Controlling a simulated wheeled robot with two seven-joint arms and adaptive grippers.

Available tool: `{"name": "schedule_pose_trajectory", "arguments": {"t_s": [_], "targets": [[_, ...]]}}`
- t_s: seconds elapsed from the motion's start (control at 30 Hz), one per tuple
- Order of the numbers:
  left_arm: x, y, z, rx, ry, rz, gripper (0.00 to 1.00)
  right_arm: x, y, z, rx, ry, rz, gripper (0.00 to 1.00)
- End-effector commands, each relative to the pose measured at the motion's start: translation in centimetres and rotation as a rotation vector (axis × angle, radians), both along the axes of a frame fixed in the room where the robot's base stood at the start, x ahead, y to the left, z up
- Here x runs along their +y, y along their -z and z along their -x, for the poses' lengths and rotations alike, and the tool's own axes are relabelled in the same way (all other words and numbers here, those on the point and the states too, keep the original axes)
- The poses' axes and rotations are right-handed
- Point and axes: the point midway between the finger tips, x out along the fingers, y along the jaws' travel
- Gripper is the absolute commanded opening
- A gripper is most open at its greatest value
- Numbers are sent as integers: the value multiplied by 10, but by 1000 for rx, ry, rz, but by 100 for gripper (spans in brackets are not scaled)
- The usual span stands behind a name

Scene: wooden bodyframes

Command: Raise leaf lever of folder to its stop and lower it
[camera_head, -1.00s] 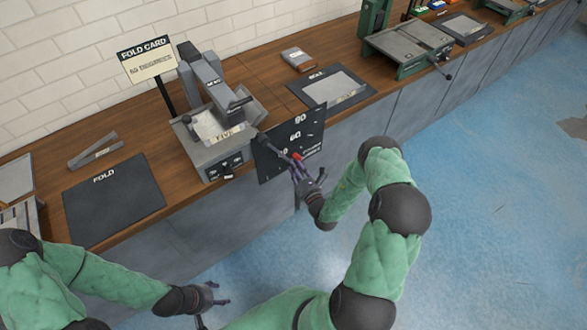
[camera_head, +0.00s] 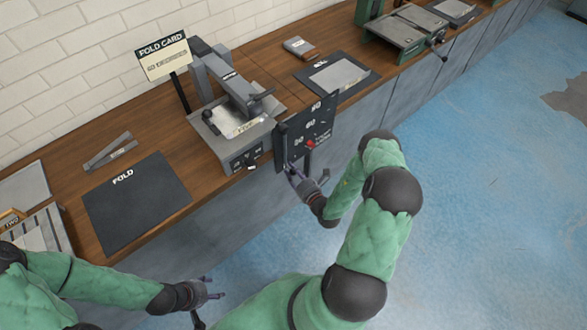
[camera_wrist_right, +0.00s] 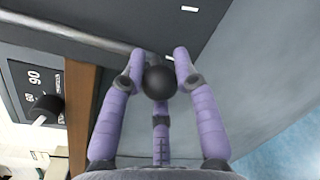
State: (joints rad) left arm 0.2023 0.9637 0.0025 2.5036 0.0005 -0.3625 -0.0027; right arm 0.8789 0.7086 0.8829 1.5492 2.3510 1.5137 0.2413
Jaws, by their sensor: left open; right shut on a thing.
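The folder (camera_head: 228,147) is a grey bench machine with a card lying on its bed, and its top arm is tilted. At its right side is a dark plate (camera_head: 325,122) marked with angle numbers and a red mark. The leaf lever (camera_head: 284,150) hangs steeply downward in front of this plate. My right gripper (camera_head: 297,178) is at the lever's lower end. In the right wrist view its fingers close around the lever's black ball knob (camera_wrist_right: 159,82). My left gripper (camera_head: 211,288) is open and empty, low in front of the bench, away from the folder.
A black FOLD mat (camera_head: 137,203) lies on the wooden bench left of the folder, with a grey angled strip (camera_head: 110,150) behind it. A FOLD CARD sign (camera_head: 163,57) stands behind. Another mat with a grey sheet (camera_head: 340,76) lies to the right. The floor in front is clear.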

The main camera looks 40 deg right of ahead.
Motion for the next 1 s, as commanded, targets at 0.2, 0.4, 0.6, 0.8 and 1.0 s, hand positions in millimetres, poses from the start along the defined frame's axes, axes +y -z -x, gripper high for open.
{"name": "schedule_pose_trajectory", "arguments": {"t_s": [0.2, 0.4, 0.6, 0.8, 1.0], "targets": [[0, -1, 0, 0, 0, 0, 59, 0, -5, -3, -15, -2, -4, 0], [0, -1, 0, 0, 0, 0, 59, 0, -6, -3, -16, -3, -4, 0], [0, -1, 0, 0, 0, 0, 59, 0, -4, -2, -10, -1, -6, 55], [0, -1, 0, -1, 0, 0, 59, 0, -2, -1, -6, 1, -7, 55], [0, -1, 0, -1, 0, 0, 59, 0, -2, 12, -2, 3, -8, 55]]}}
